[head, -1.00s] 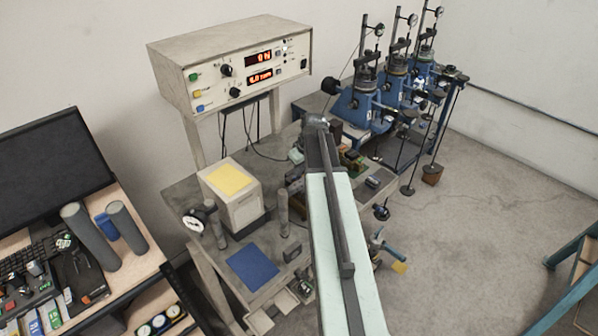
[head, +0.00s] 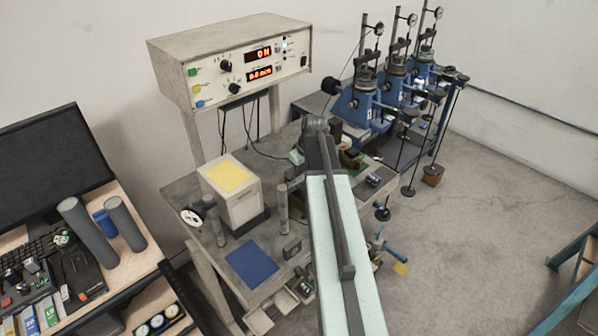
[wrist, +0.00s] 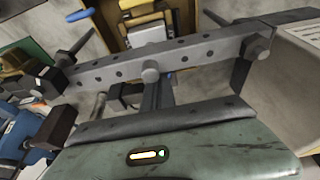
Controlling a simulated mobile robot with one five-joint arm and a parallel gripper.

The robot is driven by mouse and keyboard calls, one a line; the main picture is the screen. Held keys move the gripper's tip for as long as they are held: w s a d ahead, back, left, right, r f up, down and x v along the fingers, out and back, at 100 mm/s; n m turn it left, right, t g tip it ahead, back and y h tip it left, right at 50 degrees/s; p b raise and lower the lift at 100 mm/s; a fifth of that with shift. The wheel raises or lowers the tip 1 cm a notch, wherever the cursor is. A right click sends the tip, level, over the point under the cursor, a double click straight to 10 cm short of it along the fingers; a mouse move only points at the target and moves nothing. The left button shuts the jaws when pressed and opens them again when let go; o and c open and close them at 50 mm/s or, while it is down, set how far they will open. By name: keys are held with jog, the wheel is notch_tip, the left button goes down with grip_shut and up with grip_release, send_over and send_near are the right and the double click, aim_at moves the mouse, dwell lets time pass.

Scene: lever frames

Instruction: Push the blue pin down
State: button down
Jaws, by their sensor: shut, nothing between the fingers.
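My gripper (wrist: 152,76) shows in the wrist view as grey metal parts beyond my green wrist housing. It is shut and nothing shows held in it. In the head view my arm hides most of the gripper. A small blue rounded tip (wrist: 80,14) stands out at the upper left of the wrist view, apart from the gripper. I cannot tell whether it is the blue pin. In the head view a blue bar-shaped piece (head: 387,249) sticks out at the right side of the bench, right of my arm. No other upright blue pin is clear.
The bench (head: 185,187) carries a cream box (head: 240,205) with a yellow top and a blue mat (head: 251,262). A control box (head: 232,65) with red displays stands above it. Blue lever frames (head: 358,107) with hanging weights stand behind. Open floor lies to the right.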

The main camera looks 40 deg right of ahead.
notch_tip(320, 180, up, 4)
jog(key=p, duration=0.5)
jog(key=shift+a+r, duration=0.1)
jog(key=shift+r, duration=0.05)
jog(key=p+v, duration=0.9)
jog(key=shift+r, duration=0.35)
